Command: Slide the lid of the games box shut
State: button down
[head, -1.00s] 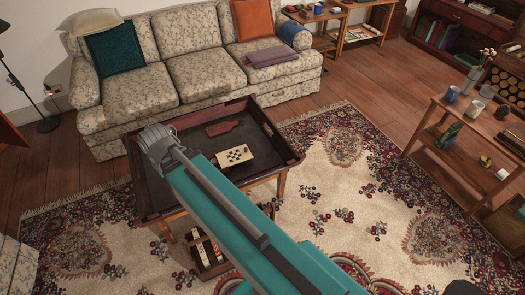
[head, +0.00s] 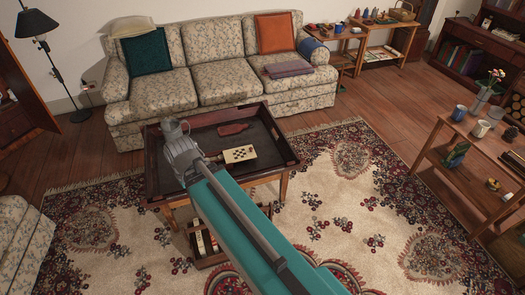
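A small box with a black-and-cream checkered top (head: 240,154), apparently the games box, lies on the dark tray-topped coffee table (head: 292,160), towards its right side. At this size I cannot tell how far its lid is open. My gripper (head: 172,126) is at the end of my teal arm, over the left part of the table. It is left of the checkered box and apart from it in the picture. Its fingers are small and point away, so their opening does not show. My arm hides part of the table's front.
A dark red paddle-shaped object (head: 233,129) lies behind the box on the table. A floral sofa (head: 215,72) stands behind the table. A wooden shelf unit (head: 470,150) with mugs is at right. Open rug (head: 345,205) lies right of the table.

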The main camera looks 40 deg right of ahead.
aim_at(247, 153)
jog(key=z, duration=1.05)
jog(key=i, duration=1)
jog(key=u, duration=0.05)
